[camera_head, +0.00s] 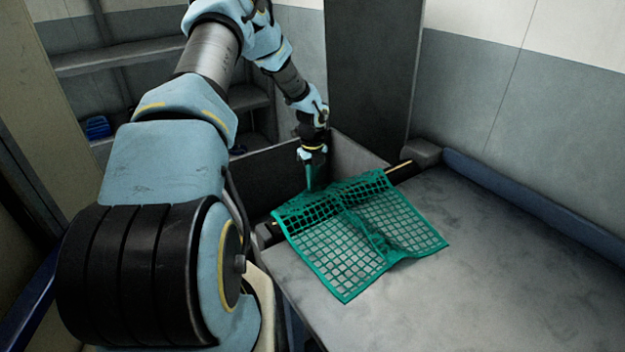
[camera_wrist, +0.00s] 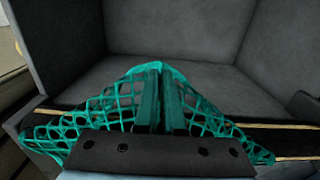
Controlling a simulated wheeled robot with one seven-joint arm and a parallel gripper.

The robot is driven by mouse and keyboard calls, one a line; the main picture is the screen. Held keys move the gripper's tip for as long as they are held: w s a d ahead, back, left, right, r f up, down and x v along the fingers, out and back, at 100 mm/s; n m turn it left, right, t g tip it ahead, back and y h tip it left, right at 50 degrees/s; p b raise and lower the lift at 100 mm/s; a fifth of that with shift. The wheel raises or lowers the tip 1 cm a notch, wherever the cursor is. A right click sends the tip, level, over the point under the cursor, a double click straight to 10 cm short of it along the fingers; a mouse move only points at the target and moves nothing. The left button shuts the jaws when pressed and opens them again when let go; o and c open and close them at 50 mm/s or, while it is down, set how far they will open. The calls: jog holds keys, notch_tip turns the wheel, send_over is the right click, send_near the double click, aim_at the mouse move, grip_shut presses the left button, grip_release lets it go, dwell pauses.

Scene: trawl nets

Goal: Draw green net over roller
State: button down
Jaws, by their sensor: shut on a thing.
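The green net (camera_head: 360,238) lies spread on the grey table, with its far edge over the dark roller (camera_head: 402,169). In the wrist view the net (camera_wrist: 105,108) drapes on both sides of the roller (camera_wrist: 285,140), and a part rises to a peak between the fingers. My gripper (camera_head: 310,188) is above the roller at the net's far edge; it also shows in the wrist view (camera_wrist: 160,90). It is shut on the net and points down. Most of the roller is hidden under the net.
Beyond the roller is a grey bin (camera_head: 350,158) with an open top, its floor (camera_wrist: 205,78) bare in the wrist view. The grey table (camera_head: 500,260) is clear to the right. A blue rail (camera_head: 530,205) runs along the wall side. A dark upright panel (camera_head: 375,70) stands behind the bin.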

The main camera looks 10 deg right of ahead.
grip_release()
jog(key=shift+r, duration=0.1)
dwell(1.0)
notch_tip(320, 180, up, 6)
jog(key=p, duration=0.3)
jog(key=shift+f+p, duration=0.25)
jog(key=shift+p, duration=0.1)
